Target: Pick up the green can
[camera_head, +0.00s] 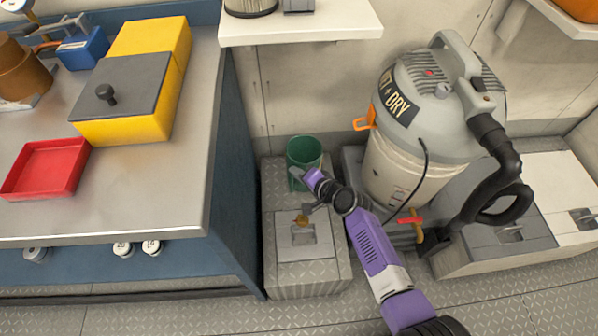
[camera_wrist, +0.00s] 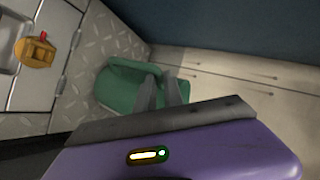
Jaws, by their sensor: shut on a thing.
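The green can (camera_head: 303,151) stands upright on a grey diamond-plate ledge, between the blue workbench and the vacuum. It looks open at the top. My purple arm reaches in from the lower right, and my gripper (camera_head: 296,178) is at the can's near side. In the wrist view the green can (camera_wrist: 118,88) appears sideways, and my gripper's grey fingers (camera_wrist: 160,92) are at its rim, shut on the can's wall. The fingers cover part of the can.
A wet-dry vacuum (camera_head: 410,120) with a black hose stands close on the right. The workbench (camera_head: 185,170) bounds the left, with a red tray (camera_head: 46,168) and a yellow box (camera_head: 125,131). A white shelf (camera_head: 300,30) hangs above. A hatch with a brass latch (camera_head: 301,220) lies in front.

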